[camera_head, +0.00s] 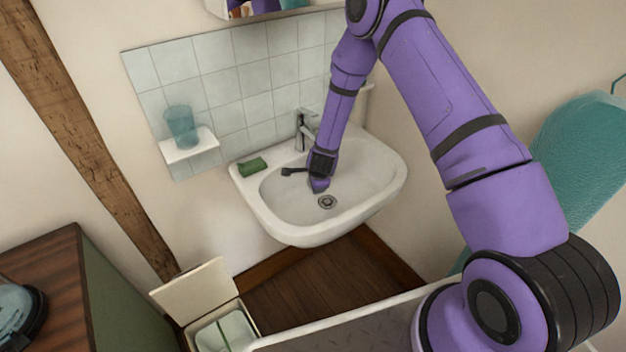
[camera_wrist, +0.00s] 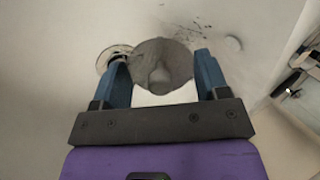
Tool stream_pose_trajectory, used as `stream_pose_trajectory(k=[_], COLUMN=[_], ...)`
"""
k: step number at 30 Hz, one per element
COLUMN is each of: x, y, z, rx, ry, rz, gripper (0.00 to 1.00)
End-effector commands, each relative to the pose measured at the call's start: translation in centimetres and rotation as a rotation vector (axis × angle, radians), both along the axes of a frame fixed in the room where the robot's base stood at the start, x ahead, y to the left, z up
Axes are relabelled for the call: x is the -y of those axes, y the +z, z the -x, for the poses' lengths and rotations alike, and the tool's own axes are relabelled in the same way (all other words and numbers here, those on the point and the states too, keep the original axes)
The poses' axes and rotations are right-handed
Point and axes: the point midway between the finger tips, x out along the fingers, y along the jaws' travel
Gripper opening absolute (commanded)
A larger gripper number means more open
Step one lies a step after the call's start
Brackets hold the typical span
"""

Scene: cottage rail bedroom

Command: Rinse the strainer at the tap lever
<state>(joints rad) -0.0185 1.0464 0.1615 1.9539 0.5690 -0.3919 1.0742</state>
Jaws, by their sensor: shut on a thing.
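The grey, round strainer (camera_wrist: 165,62) with a central knob is between the two blue fingers of my gripper (camera_wrist: 163,75) in the wrist view. The fingers are closed on its sides. In the head view my gripper (camera_head: 319,186) is low inside the white basin (camera_head: 372,190), just behind the drain (camera_head: 327,202); the strainer cannot be made out there. The chrome tap (camera_head: 303,130) with its lever stands on the basin's back rim, behind and left of my gripper. It also shows at the right edge in the wrist view (camera_wrist: 292,84). I cannot tell whether water runs.
Dark specks (camera_wrist: 195,24) lie on the basin surface near the strainer. A green sponge (camera_head: 253,166) lies on the basin's left rim. A shelf (camera_head: 190,146) with a teal cup (camera_head: 182,126) is on the left wall. An open-lidded bin (camera_head: 224,331) stands on the floor at lower left.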

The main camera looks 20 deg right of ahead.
Motion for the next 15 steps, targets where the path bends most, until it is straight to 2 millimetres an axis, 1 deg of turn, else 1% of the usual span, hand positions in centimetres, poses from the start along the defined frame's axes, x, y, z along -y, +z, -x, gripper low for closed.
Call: stream_pose_trajectory(k=[15], x=[-1.2], y=[0.0], z=[3.4], rx=[-0.001], ry=[0.000], rz=[0.000], gripper=[0.34])
